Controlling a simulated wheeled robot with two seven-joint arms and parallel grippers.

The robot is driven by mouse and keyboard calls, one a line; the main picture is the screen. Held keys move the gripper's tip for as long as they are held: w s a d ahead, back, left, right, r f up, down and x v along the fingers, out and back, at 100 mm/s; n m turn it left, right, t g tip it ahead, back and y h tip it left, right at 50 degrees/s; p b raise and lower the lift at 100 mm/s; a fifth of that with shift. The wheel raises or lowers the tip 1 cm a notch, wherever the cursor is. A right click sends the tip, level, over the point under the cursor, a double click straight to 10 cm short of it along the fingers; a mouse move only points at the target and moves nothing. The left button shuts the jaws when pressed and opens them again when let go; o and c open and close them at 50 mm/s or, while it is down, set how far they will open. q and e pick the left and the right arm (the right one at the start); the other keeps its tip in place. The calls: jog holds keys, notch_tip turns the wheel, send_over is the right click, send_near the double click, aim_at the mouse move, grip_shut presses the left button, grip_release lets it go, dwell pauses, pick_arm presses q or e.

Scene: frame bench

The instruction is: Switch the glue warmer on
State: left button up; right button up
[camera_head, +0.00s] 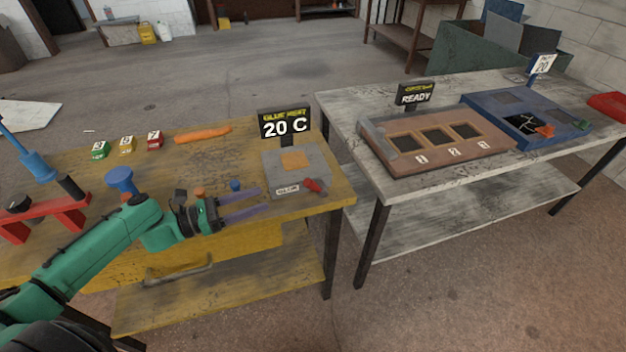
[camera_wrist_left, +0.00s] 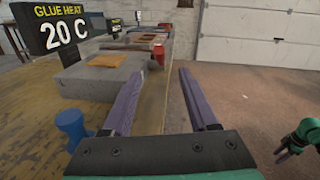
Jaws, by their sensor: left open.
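The glue warmer (camera_head: 293,158) is a grey box with an orange pad on top. It sits at the right end of the yellow bench. Its red switch lever (camera_head: 313,185) is at the front right corner, beside a small label. The sign (camera_head: 284,124) behind it reads GLUE HEAT 20 C. The warmer (camera_wrist_left: 98,80) and the red lever (camera_wrist_left: 158,54) also show in the left wrist view. My left gripper (camera_head: 262,198) is open and empty, left of the lever and apart from it, its fingers pointing toward the warmer's front. My right gripper (camera_wrist_left: 284,155) shows small at the right; its jaws are unclear.
A blue peg (camera_head: 235,184) and an orange peg (camera_head: 199,191) stand near my left gripper. Numbered blocks (camera_head: 127,144) and an orange stick (camera_head: 203,134) lie farther back. A second bench (camera_head: 345,105) holds a brown panel (camera_head: 440,142) and a blue tray (camera_head: 500,108).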

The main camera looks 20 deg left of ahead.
aim_at(305, 184)
pick_arm(q)
jog(key=p+x, duration=0.1)
jog(key=x, duration=1.2)
jog(key=shift+w+d, duration=0.2)
jog(key=shift+w, duration=0.1)
jog(key=shift+w+d+f, duration=0.15)
jog(key=shift+w+d, duration=0.05)
jog(key=shift+d, duration=0.05)
grip_shut()
